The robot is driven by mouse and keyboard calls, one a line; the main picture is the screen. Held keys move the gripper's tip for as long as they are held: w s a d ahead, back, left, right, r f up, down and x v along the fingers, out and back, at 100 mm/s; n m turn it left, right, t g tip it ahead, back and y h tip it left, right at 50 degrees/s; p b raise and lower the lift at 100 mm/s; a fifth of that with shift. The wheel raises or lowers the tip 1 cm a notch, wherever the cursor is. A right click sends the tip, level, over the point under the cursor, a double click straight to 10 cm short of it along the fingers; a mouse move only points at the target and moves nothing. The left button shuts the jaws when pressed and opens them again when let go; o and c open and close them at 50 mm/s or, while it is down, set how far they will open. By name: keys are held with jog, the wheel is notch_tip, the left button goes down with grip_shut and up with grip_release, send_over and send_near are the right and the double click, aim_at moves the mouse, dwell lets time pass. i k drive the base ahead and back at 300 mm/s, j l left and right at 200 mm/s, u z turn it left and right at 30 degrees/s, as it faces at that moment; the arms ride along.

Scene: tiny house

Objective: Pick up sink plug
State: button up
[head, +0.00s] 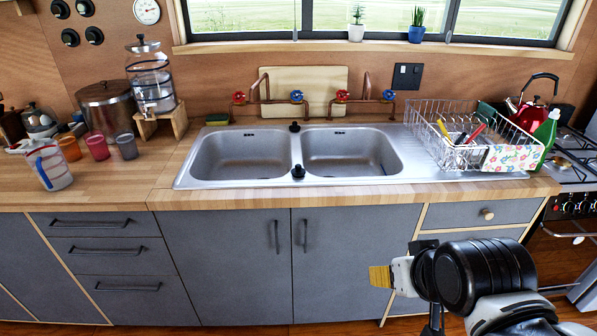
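Two small black plugs are in the head view. One plug (298,172) sits on the front rim of the steel double sink (180,182), by the divider between the bowls. The other plug (294,127) sits on the back rim, also by the divider. Both look upright. My gripper (381,277) is at the lower right, in front of the grey cabinet doors and below the counter edge. It points left, well apart from both plugs. Its yellowish tip shows, but I cannot tell whether the fingers are open or shut.
Copper taps (265,98) with red and blue handles stand behind the sink. A wire dish rack (425,120) with a floral cloth stands at the right. Cups (97,146), a jug (48,165) and a glass dispenser (152,85) stand at the left. The front counter strip is clear.

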aim_at(297, 173)
jog(key=i+j+u, duration=0.15)
jog(key=i, duration=0.2)
jog(key=i+j+u, duration=0.2)
jog(key=i, duration=0.2)
jog(key=i+j+u, duration=0.15)
jog(key=i, duration=0.2)
